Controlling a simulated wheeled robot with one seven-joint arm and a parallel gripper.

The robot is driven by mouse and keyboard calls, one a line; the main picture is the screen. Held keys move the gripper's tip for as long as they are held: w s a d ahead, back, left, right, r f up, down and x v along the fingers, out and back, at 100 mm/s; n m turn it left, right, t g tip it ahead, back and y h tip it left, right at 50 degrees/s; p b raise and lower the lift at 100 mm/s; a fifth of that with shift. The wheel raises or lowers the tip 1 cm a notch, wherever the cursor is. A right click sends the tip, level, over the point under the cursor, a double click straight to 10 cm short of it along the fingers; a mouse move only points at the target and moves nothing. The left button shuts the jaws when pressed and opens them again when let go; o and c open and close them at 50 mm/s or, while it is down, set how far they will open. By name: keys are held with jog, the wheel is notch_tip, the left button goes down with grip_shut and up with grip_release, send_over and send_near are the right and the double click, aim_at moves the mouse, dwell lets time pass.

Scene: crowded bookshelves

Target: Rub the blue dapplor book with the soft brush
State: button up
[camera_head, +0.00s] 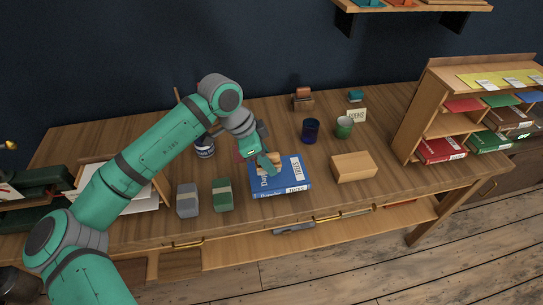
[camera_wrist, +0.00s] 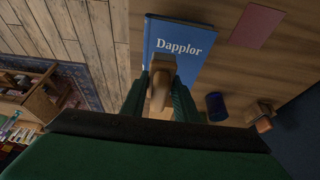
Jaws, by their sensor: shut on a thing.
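The blue Dapplor book (camera_head: 282,187) lies flat on the wooden desk, its spine facing the front edge. In the wrist view its blue cover with the white title (camera_wrist: 172,36) shows beyond the fingers. My gripper (camera_head: 266,164) is over the left part of the book in the head view. In the wrist view my gripper (camera_wrist: 161,88) is shut on a tan wooden brush (camera_wrist: 160,92), held between the two green fingers. The brush is partly hidden by the fingers. I cannot tell whether its bristles touch the cover.
Grey (camera_head: 187,201) and green (camera_head: 222,195) blocks stand left of the book. A wooden box (camera_head: 353,167), a dark blue cup (camera_head: 311,131) and a green cup (camera_head: 344,127) are to the right. A wooden shelf unit (camera_head: 416,121) with books stands at the far right.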

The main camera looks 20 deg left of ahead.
jog(key=shift+a+r, duration=0.15)
jog(key=shift+r, duration=0.65)
jog(key=shift+d+r, duration=0.25)
jog(key=shift+s+a, duration=0.15)
jog(key=shift+s, duration=0.1)
